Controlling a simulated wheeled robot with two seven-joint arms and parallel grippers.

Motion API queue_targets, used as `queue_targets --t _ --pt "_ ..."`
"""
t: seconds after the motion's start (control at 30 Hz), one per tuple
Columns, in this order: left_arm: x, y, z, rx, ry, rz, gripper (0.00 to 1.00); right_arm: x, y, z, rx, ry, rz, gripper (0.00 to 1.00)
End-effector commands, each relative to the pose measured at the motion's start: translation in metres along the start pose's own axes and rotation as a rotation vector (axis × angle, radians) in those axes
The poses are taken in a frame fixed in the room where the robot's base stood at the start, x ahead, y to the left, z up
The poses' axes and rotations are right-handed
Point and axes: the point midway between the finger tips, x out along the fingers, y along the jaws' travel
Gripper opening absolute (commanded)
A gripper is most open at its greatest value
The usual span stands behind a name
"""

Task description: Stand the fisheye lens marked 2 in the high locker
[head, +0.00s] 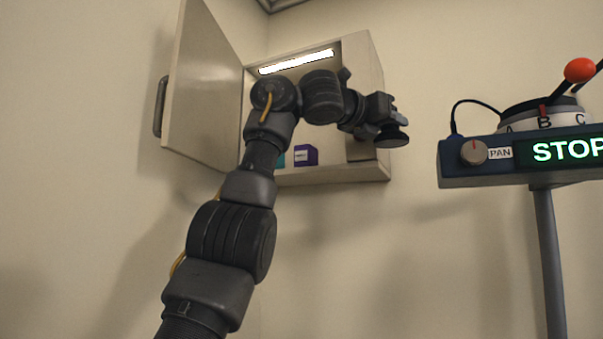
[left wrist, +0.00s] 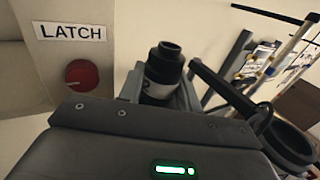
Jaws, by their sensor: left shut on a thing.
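My left gripper (head: 384,112) is shut on a lens, raised in front of the right side of the high locker (head: 368,75). The lens shows as a dark disc (head: 391,138) below the jaws. My right gripper is in neither view.
A purple box (head: 306,155) and a partly hidden teal box stand on the locker floor under a lit strip (head: 297,62). A STOP console (head: 520,155) on a post stands at right. The left wrist view shows a LATCH label (left wrist: 70,32) above a red disc (left wrist: 82,75).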

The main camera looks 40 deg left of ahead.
Motion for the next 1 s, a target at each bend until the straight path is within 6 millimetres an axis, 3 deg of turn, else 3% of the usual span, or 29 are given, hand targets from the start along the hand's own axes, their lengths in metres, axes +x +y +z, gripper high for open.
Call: queue_targets --t 0.03,0.2,0.33,0.5,0.63,0.8,1.0 --pt "-0.019 0.004 0.02 -0.002 -0.005 0.02 0.07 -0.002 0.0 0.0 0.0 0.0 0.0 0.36" --pt "-0.068 0.033 0.058 -0.003 -0.004 0.131 0.07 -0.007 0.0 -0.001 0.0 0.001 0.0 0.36" --pt "-0.098 0.066 0.068 -0.001 -0.004 0.249 0.07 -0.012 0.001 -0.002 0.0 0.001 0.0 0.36" --pt "-0.124 0.105 0.064 -0.002 -0.003 0.388 0.07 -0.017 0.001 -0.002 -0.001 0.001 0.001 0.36" --pt "-0.137 0.124 0.059 0.0 -0.002 0.457 0.07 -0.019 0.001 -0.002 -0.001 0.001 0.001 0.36" --pt "-0.143 0.132 0.056 -0.001 -0.002 0.488 0.07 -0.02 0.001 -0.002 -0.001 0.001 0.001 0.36" --pt "-0.124 0.141 0.063 -0.001 0.001 0.488 0.07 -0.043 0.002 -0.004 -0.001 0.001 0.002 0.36"
